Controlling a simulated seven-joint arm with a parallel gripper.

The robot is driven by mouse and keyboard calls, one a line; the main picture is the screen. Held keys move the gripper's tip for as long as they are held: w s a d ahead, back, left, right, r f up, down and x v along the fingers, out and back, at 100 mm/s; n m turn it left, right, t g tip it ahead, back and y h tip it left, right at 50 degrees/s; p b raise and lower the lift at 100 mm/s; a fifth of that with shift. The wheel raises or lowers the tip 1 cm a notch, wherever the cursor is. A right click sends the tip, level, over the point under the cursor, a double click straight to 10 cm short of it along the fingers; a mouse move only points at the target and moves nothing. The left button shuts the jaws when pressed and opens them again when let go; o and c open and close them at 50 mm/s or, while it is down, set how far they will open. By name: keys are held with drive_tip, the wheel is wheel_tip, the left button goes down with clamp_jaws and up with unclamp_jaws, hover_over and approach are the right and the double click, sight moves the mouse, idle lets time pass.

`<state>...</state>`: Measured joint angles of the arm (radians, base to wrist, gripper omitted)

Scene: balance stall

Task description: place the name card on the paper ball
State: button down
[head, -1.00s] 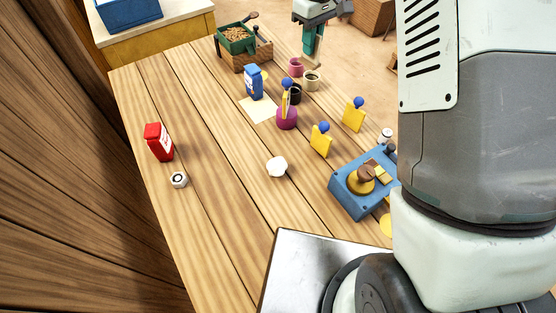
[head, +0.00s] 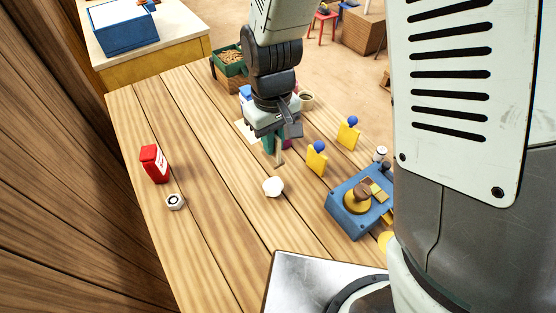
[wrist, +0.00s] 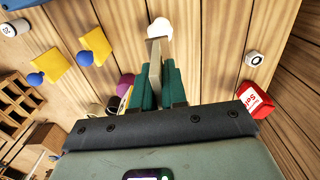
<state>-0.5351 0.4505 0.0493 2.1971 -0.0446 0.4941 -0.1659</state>
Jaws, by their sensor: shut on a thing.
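The white paper ball (head: 273,187) sits on the wooden table; it also shows in the wrist view (wrist: 160,27), just beyond my fingertips. My gripper (head: 272,143) has green fingers and is shut on a thin beige card, which I take to be the name card (head: 280,157). The card shows edge-on in the wrist view (wrist: 155,66), sticking out past the fingers (wrist: 158,85). It is held above the table, behind the ball in the head view, apart from it as far as I can tell. Its written face cannot be seen.
A blue device (head: 345,217) with a brass disc is nearer right. A red packet (head: 154,164) and a white hexagonal piece (head: 175,202) are left. The purple pot (wrist: 126,81) is beside the fingers.

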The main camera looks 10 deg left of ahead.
wheel_tip(320, 180, down, 10)
drive_tip(key=shift+f, duration=0.1)
idle(0.4)
drive_tip(key=shift+f, duration=0.15)
drive_tip(key=c, duration=1.2)
unclamp_jaws()
drive_tip(key=shift+o, duration=0.2)
wheel_tip(320, 180, up, 12)
drive_tip(key=shift+r, duration=0.25)
drive_tip(key=s+d+r+m+t, duration=0.2)
drive_tip(key=d+r+m, duration=0.1)
drive_tip(key=d+r, duration=0.6)
drive_tip(key=s+d+r+m+t, duration=0.25)
drive_tip(key=d+r, duration=0.45)
drive_tip(key=r, duration=0.4)
drive_tip(key=s+d+r+m+t, duration=0.1)
drive_tip(key=s+d+r+m, duration=0.2)
drive_tip(key=s, duration=0.4)
drive_tip(key=shift+d, duration=0.65)
